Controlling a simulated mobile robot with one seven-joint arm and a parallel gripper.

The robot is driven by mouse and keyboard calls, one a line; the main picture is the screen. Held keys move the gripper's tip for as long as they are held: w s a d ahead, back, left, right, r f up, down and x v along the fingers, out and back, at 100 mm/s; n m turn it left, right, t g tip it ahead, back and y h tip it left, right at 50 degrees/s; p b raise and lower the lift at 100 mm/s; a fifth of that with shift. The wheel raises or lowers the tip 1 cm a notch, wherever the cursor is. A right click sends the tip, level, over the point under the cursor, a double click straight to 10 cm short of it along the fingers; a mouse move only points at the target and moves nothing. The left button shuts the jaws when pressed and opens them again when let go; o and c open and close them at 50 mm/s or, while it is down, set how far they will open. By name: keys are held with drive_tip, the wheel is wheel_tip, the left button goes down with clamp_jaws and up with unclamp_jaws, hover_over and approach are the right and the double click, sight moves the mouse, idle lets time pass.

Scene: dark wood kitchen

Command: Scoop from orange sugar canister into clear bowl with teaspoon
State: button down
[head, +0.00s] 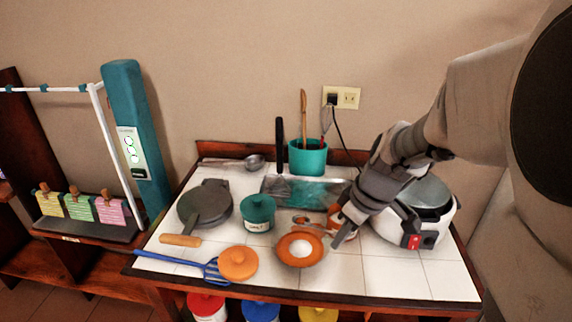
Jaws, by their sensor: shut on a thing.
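My gripper (343,237) is over the right part of the tiled counter, pointing down and left, shut on what looks like the handle end of a small teaspoon (303,220). The spoon's head points left, above a round orange dish (284,257) with something white in its middle. An orange canister (333,218) is partly hidden behind my gripper. An orange round lid (238,263) lies at the front left of the counter. I cannot make out a clear bowl for certain; the white middle of the orange dish is too small to tell.
A white cooker (430,227) is close right of my gripper. A blue utensil (180,262) lies at the front edge.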

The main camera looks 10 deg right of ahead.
drive_tip(key=shift+w+d+f+m+g+y+p, duration=0.1)
drive_tip(key=shift+f+m+g+y+p, duration=0.55)
drive_tip(key=shift+y+p, duration=0.55)
drive_tip(key=shift+w+d+f+m+g+y+p, duration=0.15)
drive_tip(key=shift+f+m+g+y+p, duration=0.45)
drive_tip(key=shift+y, duration=1)
drive_tip(key=shift+s+d+f+m+g+y+p, duration=0.1)
drive_tip(key=shift+f+m+g+y+p, duration=0.3)
drive_tip(key=shift+m+g+y+p, duration=0.65)
drive_tip(key=shift+n+y, duration=0.3)
drive_tip(key=shift+y, duration=0.15)
drive_tip(key=shift+a+r+n+t+h+b, duration=0.1)
drive_tip(key=shift+r+n+t+h+b, duration=0.55)
drive_tip(key=shift+h+b, duration=0.7)
drive_tip(key=shift+a+r+n+t+h+b, duration=0.15)
drive_tip(key=shift+r+n+t+h+b, duration=0.45)
drive_tip(key=shift+t+h+b, duration=0.65)
drive_tip(key=shift+a+r+n+t+h+b, duration=0.1)
drive_tip(key=shift+r+n+t+h+b, duration=0.35)
drive_tip(key=shift+n+h+b, duration=0.85)
drive_tip(key=shift+r+m+h+p, duration=0.1)
drive_tip(key=shift+m+h+p, duration=0.3)
drive_tip(key=shift+m, duration=0.05)
